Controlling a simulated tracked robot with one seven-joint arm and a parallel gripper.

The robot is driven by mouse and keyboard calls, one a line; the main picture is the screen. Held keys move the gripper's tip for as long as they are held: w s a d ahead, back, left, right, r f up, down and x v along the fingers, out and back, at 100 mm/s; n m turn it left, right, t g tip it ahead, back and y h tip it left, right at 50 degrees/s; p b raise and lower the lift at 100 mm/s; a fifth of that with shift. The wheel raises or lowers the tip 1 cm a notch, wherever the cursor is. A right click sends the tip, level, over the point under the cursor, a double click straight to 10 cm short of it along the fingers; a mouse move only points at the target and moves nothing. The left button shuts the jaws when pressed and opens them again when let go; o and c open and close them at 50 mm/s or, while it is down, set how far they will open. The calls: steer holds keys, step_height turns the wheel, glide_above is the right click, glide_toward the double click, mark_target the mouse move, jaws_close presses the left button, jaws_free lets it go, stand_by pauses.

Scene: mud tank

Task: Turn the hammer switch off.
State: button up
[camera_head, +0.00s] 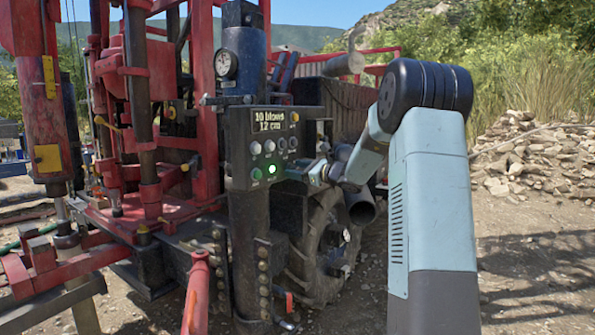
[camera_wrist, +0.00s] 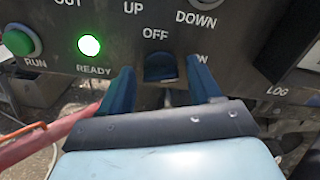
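The control panel (camera_head: 240,172) is a dark box on the rig's post; its front also fills the top of the wrist view (camera_wrist: 110,62). A dark blue switch knob (camera_wrist: 160,67) sits under the label OFF in the wrist view. My gripper (camera_wrist: 160,82) is open, with one blue finger on each side of the knob and small gaps visible. Whether the fingers touch it lower down cannot be told. The right finger covers part of a label ending in W. In the head view, my gripper (camera_head: 293,174) is at the panel's lower right and the knob cannot be made out.
A lit green READY lamp (camera_wrist: 89,45) and a green RUN button (camera_wrist: 20,40) are left of the knob. The panel display (camera_head: 268,120) reads 10 blows, 12 cm. A large tyre (camera_head: 318,250) and a red rig frame (camera_head: 205,110) stand close by.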

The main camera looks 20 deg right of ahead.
steer(key=c, duration=0.9)
steer(key=shift+s+a+f+n, duration=0.1)
steer(key=shift+f+n, duration=0.1)
steer(key=shift+n, duration=2.75)
steer(key=shift+s+a+f+n, duration=0.1)
steer(key=shift+f+n, duration=0.15)
steer(key=shift+n, duration=2.75)
steer(key=shift+f+n, duration=0.2)
steer(key=shift+n, duration=2.75)
